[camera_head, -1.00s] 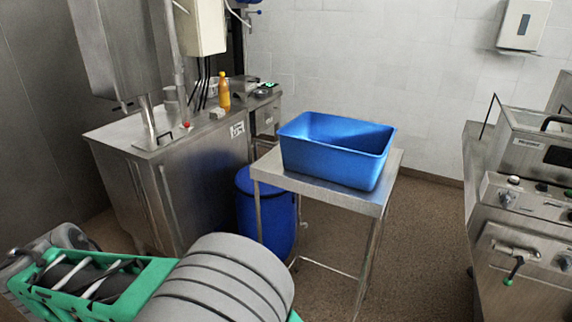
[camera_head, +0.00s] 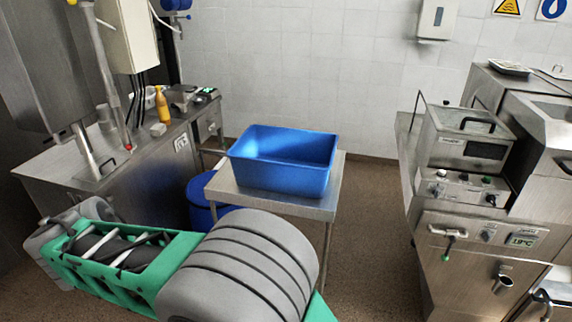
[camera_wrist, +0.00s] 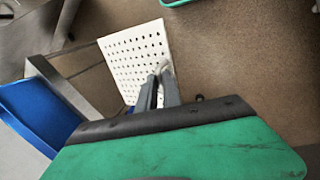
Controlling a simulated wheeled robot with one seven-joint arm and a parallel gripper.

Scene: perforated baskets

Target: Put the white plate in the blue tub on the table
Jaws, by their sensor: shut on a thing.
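The blue tub (camera_head: 285,160) stands upright on the small metal table (camera_head: 225,182) in the head view. Its inside is only partly visible, and I see nothing in it. In the wrist view my gripper (camera_wrist: 163,74) is shut on the white plate (camera_wrist: 135,55), a flat perforated panel held by its edge near the fingertips. The plate is over the floor, beside the table edge (camera_wrist: 62,88). The blue tub also shows at the left of the wrist view (camera_wrist: 38,112), apart from the plate. In the head view my arm hides the gripper and plate.
A steel counter with an orange bottle (camera_head: 162,104) stands at left. A blue barrel (camera_head: 200,200) is partly under the table. Steel machines (camera_head: 465,150) stand at right. Brown floor (camera_head: 370,220) is open between table and machines.

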